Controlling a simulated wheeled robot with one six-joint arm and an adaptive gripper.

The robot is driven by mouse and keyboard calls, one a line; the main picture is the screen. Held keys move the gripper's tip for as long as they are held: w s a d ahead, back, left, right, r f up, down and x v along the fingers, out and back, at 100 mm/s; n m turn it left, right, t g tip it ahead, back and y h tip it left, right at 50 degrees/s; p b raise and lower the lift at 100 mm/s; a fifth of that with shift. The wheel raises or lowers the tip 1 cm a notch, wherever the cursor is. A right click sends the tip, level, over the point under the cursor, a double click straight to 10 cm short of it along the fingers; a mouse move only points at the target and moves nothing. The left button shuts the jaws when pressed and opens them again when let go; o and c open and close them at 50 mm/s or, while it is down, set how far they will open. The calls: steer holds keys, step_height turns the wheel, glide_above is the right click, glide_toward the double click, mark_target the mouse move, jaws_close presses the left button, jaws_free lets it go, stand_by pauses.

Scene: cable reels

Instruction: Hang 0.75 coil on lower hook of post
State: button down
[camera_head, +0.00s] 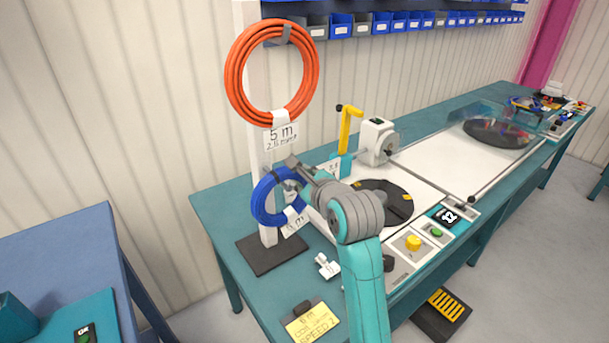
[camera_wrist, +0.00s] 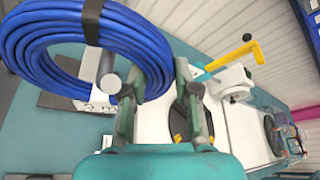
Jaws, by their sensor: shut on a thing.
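The blue coil (camera_head: 262,203) is in front of the lower part of the white post (camera_head: 259,140), with a white tag on its lower side. In the wrist view the coil (camera_wrist: 60,70) fills the upper left, and a grey peg with a round end (camera_wrist: 107,80) shows at its opening, apparently the lower hook. I cannot tell whether the coil rests on it. My gripper (camera_head: 298,172) is at the coil's right side; in the wrist view its fingers (camera_wrist: 156,85) are on either side of the cable bundle, shut on it. An orange coil (camera_head: 235,80) tagged 5 m hangs higher on the post.
The post's dark base (camera_head: 272,252) stands on the teal bench (camera_head: 225,225). A yellow crank arm (camera_head: 350,125), a grey-white unit (camera_head: 377,140) and a dark turntable (camera_head: 385,205) are to the right. A yellow card (camera_head: 313,324) lies at the front edge.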

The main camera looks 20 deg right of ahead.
steer(key=shift+c, duration=0.7)
jaws_free()
steer(key=shift+s, duration=0.1)
steer(key=s+d, duration=0.3)
steer(key=s, duration=0.7)
steer(key=shift+s+d, duration=0.15)
steer(key=shift+d, duration=0.05)
stand_by(0.9)
stand_by(0.4)
